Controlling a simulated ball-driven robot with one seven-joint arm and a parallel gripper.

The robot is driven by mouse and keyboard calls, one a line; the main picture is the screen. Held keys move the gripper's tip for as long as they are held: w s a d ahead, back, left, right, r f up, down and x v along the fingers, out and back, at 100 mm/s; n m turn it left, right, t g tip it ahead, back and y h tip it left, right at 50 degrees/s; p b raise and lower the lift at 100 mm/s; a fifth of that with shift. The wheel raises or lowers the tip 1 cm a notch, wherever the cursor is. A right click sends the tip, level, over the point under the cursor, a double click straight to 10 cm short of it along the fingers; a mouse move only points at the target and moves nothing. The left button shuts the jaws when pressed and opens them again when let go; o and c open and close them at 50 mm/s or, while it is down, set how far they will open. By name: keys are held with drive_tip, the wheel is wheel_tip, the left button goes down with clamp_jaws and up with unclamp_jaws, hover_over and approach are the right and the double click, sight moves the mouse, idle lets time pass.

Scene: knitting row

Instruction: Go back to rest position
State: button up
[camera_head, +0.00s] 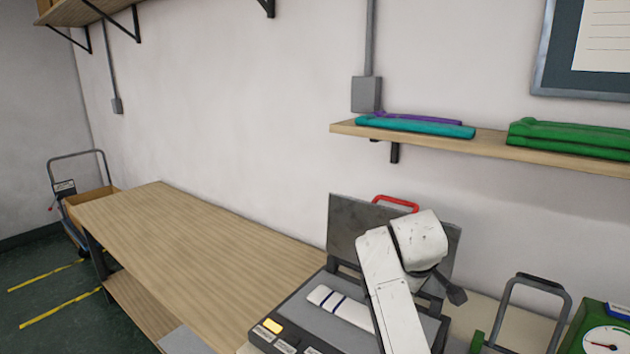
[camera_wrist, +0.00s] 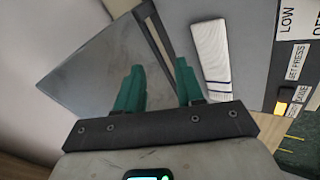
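My gripper (camera_wrist: 159,84) shows two green fingers spread apart in the wrist view, with nothing between them. In the head view my white arm bends over the press, and the end of my gripper (camera_head: 454,291) is a small dark shape in front of the raised lid, partly hidden. The press (camera_head: 290,312) stands open, its grey lid (camera_head: 352,222) tilted up with a red handle (camera_head: 396,203) on top. A white knitted piece with dark blue stripes (camera_head: 322,298) lies flat on the bed, partly behind my arm. It also shows in the wrist view (camera_wrist: 211,55), apart from my fingers.
A yellow button (camera_head: 273,325) is bright on the press front. A long bare wooden table (camera_head: 190,235) lies to the left. A shelf (camera_head: 485,146) with teal, purple and green folded items is above. A green gauge device (camera_head: 605,335) and a grey frame handle (camera_head: 538,285) are at right.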

drive_tip(key=s+d+f+m, duration=0.1)
drive_tip(key=s+f+m, duration=0.1)
drive_tip(key=s+f, duration=0.4)
drive_tip(key=s+d+f+m+y, duration=0.1)
drive_tip(key=s+f+m, duration=0.1)
drive_tip(key=s+f, duration=0.4)
drive_tip(key=s+d+f+m+y, duration=0.1)
drive_tip(key=s+f, duration=0.5)
drive_tip(key=s, duration=0.8)
drive_tip(key=shift+s+d+m+g, duration=0.2)
drive_tip(key=shift+d+m+g, duration=0.1)
drive_tip(key=shift+d+m, duration=0.15)
drive_tip(key=s+f+m+g, duration=0.1)
drive_tip(key=s+f+g, duration=0.1)
drive_tip(key=s, duration=0.9)
drive_tip(key=s+d+f+m+g+y, duration=0.1)
drive_tip(key=s+f, duration=0.3)
drive_tip(key=s, duration=0.7)
drive_tip(key=shift+s+d+m+g, duration=0.35)
drive_tip(key=shift+m+g, duration=0.1)
drive_tip(key=shift+g, duration=0.25)
drive_tip(key=shift+o, duration=0.3)
